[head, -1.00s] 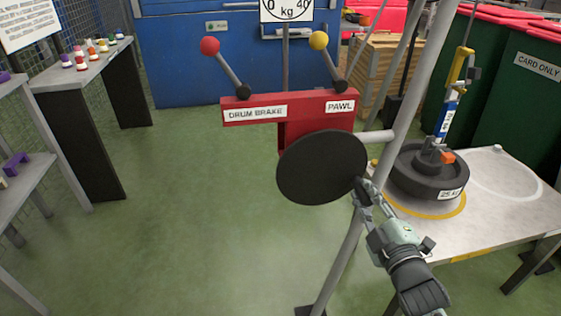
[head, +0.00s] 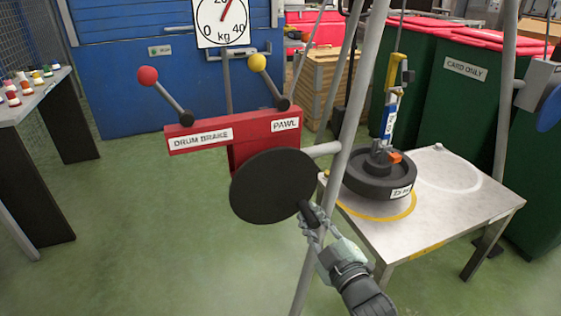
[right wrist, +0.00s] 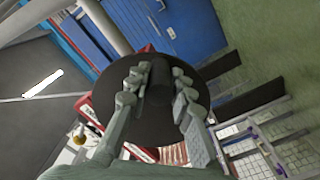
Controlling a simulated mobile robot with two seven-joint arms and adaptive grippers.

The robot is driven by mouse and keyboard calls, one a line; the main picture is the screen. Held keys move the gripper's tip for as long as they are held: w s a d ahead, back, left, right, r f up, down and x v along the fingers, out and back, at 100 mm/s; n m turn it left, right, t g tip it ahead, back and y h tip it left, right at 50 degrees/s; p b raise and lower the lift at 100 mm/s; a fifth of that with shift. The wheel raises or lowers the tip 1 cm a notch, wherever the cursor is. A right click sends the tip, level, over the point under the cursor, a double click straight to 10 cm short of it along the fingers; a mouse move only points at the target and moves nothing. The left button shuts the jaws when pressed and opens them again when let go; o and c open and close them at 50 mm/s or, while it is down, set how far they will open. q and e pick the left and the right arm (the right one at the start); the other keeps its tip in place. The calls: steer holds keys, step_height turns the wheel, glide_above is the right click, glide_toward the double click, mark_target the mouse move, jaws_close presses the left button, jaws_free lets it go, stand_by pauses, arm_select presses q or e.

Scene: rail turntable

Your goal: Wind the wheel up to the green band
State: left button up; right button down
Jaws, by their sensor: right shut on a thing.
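The wheel (head: 268,188) is a black disc on the red winch housing, and it also shows in the right wrist view (right wrist: 115,40). My right gripper (head: 309,213) is shut on the wheel's dark handle, at the disc's lower right. In the right wrist view its fingers (right wrist: 157,88) lie on both sides of the handle (right wrist: 158,97). A white dial (head: 209,38) marked 0 and 40 kg has a red needle pointing up and slightly right. The dial's top is cut off, and I see no green band. My left gripper is out of view.
The red-knobbed drum brake lever (head: 165,92) and yellow-knobbed pawl lever (head: 270,82) stand above the wheel. A black weight (head: 380,183) sits on a table (head: 462,218) with a hook block (head: 390,105) over it. A grey frame leg (head: 340,165) rises beside the wheel.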

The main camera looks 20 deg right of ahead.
steer(key=shift+s+a+f, duration=0.1)
steer(key=shift+a+f, duration=0.15)
steer(key=shift+f, duration=0.25)
steer(key=shift+a+f+m+p, duration=0.2)
steer(key=shift+a+f+m, duration=0.3)
steer(key=shift+m, duration=0.4)
steer(key=shift+a+f+m+p, duration=0.25)
steer(key=shift+a+m, duration=0.35)
steer(key=shift+m, duration=0.3)
steer(key=c, duration=1.5)
jaws_free()
steer(key=o, duration=0.4)
steer(key=shift+r, duration=0.25)
steer(key=shift+d, duration=0.1)
